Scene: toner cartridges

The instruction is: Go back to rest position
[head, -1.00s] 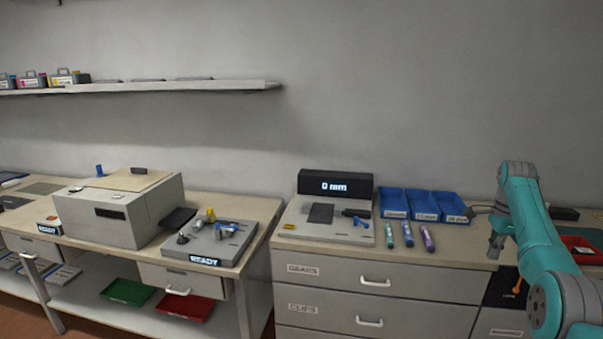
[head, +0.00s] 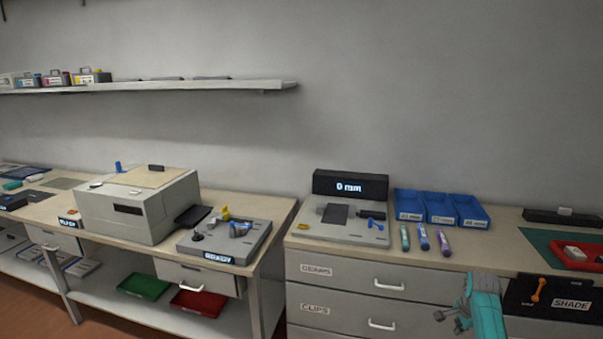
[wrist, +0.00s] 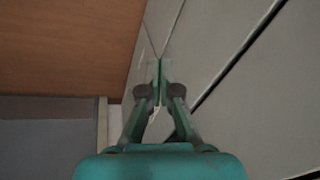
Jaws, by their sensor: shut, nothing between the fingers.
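My gripper (head: 449,320) is low at the right in the head view, in front of the drawer cabinet (head: 345,273) and below its top edge. In the wrist view my gripper (wrist: 159,68) points down along the cabinet's drawer fronts, with the wooden floor (wrist: 65,45) at the upper left. Its fingertips meet and nothing is between them.
The cabinet top bears a device reading "0 mm" (head: 350,186), blue bins (head: 440,208) and several coloured tubes (head: 423,238). A red tray (head: 572,256) lies at the right. A printer (head: 135,207) and a READY device (head: 225,243) stand on the left bench.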

